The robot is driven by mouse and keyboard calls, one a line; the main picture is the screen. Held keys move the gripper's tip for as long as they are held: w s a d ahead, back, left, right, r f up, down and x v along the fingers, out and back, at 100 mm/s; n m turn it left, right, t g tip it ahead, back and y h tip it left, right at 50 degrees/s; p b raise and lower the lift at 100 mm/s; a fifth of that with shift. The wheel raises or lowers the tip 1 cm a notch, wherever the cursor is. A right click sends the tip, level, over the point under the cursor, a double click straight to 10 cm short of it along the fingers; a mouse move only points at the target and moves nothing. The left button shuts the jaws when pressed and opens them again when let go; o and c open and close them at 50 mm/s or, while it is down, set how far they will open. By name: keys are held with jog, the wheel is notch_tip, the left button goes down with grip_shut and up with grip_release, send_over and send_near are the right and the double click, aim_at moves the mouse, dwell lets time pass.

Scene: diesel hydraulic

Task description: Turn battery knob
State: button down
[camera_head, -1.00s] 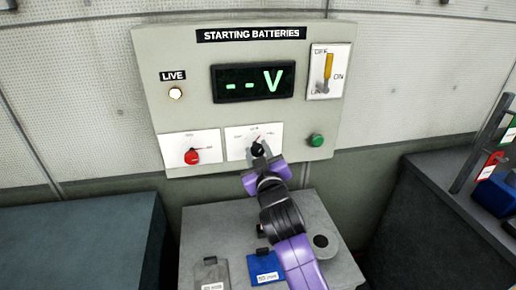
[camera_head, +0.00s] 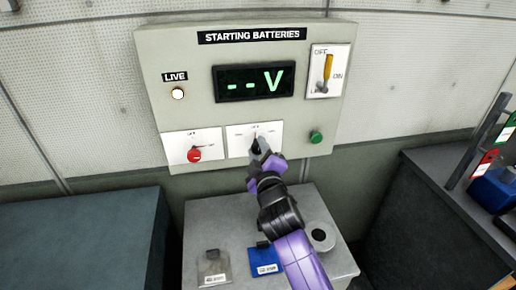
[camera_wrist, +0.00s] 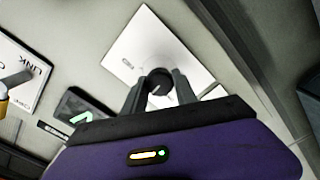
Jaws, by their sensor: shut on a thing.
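The battery knob (camera_head: 255,143) is small and black on a white dial plate (camera_head: 241,134), low in the middle of the STARTING BATTERIES panel (camera_head: 192,56). My gripper (camera_head: 260,151) reaches up to it from below and hides part of it. In the wrist view, the two dark fingers of my gripper (camera_wrist: 159,92) stand on either side of the round knob (camera_wrist: 159,79), closed on it. The display (camera_head: 253,82) reads "--V" in green.
A red knob (camera_head: 194,155) on its own plate is left of the battery knob, a green button (camera_head: 316,137) right of it. A yellow-handled lever (camera_head: 327,67) is upper right. The LIVE lamp (camera_head: 178,94) glows.

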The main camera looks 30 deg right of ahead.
dwell(0.3)
jog(key=c, duration=1)
grip_release()
jog(key=shift+o, duration=0.2)
jog(key=b+v, duration=0.1)
jog(key=v, duration=0.6)
jog(key=shift+s+a+b, duration=0.2)
jog(key=shift+s+b, duration=0.15)
jog(key=shift+s, duration=0.05)
jog(key=shift+r, duration=0.1)
